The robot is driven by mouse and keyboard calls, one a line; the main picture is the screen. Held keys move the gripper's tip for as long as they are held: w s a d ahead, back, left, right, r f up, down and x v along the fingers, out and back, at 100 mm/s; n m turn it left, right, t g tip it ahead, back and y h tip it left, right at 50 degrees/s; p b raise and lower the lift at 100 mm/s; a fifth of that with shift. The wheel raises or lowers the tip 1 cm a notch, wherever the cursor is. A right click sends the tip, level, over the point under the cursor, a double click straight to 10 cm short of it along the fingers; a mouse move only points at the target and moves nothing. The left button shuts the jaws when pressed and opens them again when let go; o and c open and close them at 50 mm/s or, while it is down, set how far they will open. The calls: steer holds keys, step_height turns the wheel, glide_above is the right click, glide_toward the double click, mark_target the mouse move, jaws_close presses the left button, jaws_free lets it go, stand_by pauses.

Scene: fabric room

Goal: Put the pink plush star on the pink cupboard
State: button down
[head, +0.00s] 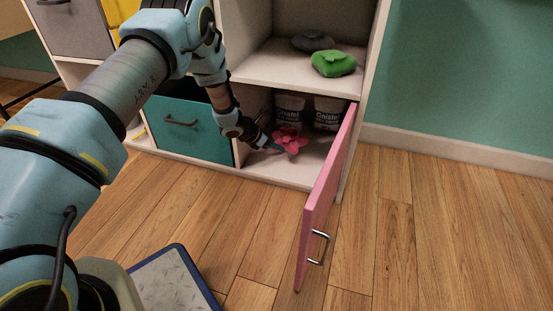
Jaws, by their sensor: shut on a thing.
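The pink plush star (290,141) is inside the lower right compartment, the pink cupboard, whose pink door (324,205) stands wide open toward me. My gripper (273,146) reaches into this compartment from the left and is shut on the star's left side. The star is just above or on the cupboard floor (303,174); I cannot tell whether it touches it. The fingertips are small and partly hidden by the star.
Two white labelled bags (328,113) stand behind the star. On the shelf above lie a green plush (334,63) and a grey one (312,40). A teal drawer (186,127) is left of the cupboard. A blue-rimmed tray (175,284) lies on the floor. The wooden floor at right is clear.

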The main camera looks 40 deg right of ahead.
step_height(320, 180, down, 6)
steer(key=b, duration=0.3)
steer(key=shift+r, duration=0.15)
steer(key=shift+w+d+b, duration=0.1)
steer(key=shift+d+b, duration=0.1)
steer(key=shift+b, duration=0.25)
steer(key=shift+r, duration=0.15)
steer(key=c, duration=0.6)
jaws_free()
steer(key=shift+c, duration=0.2)
